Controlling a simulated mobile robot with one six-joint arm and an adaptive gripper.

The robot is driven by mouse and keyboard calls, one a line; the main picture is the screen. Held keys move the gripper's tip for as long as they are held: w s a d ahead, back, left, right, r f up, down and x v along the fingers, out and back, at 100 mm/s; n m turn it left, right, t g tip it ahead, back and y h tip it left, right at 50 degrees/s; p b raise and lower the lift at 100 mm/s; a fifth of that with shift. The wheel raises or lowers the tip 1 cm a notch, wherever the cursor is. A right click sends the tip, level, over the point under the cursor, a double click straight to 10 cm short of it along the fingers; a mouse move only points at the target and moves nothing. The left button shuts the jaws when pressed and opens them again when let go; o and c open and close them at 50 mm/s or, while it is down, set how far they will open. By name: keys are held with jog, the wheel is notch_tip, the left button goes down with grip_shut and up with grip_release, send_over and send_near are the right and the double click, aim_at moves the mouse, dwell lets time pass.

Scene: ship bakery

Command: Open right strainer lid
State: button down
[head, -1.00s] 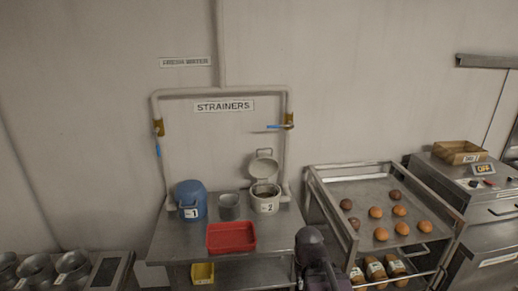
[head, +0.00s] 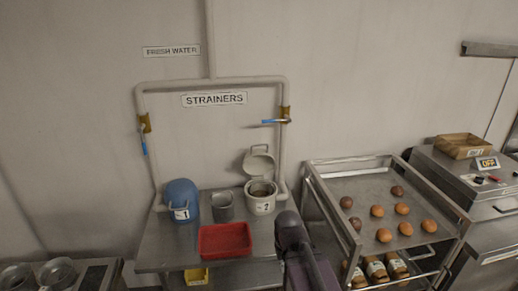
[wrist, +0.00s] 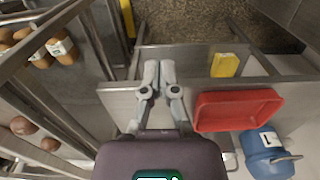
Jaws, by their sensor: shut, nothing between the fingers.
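The right strainer (head: 261,204) is a white pot labelled 2 on the steel table. Its round lid (head: 258,162) stands raised at the back, and the pot's mouth is uncovered. The left strainer (head: 181,200) is blue, labelled 1, with its lid down; it also shows in the wrist view (wrist: 268,155). My gripper (wrist: 159,72) is shut and empty, over the table's front edge in the wrist view. In the head view my dark arm link stands in front of the table's right end, and the fingers cannot be made out. The right strainer is not visible in the wrist view.
A red tray (head: 226,240) and a grey metal cup (head: 222,207) stand left of the right strainer. A blue-handled valve (head: 275,121) is on the pipe above. A metal rack (head: 350,185) with buns stands close on the right.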

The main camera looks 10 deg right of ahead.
jog(key=shift+w, duration=0.15)
jog(key=w+a+r+m+t+b, duration=0.1)
jog(key=w+r+m+t+b, duration=0.15)
jog(key=w+m+t, duration=1.15)
jog(key=w+r+m+t+b, duration=0.1)
jog(key=w+r+m+t, duration=0.3)
jog(key=w+r, duration=1)
jog(key=w+t, duration=0.1)
jog(key=w, duration=0.2)
jog(key=shift+w+d, duration=0.15)
jog(key=shift+d, duration=0.05)
jog(key=shift+w, duration=0.15)
jog(key=w, duration=0.4)
jog(key=w+r, duration=0.1)
jog(key=w, duration=0.4)
jog(key=w+p, duration=0.1)
jog(key=w, duration=0.3)
jog(key=shift+w+a+r, duration=0.1)
jog(key=shift+w+r, duration=0.05)
jog(key=shift+w, duration=0.2)
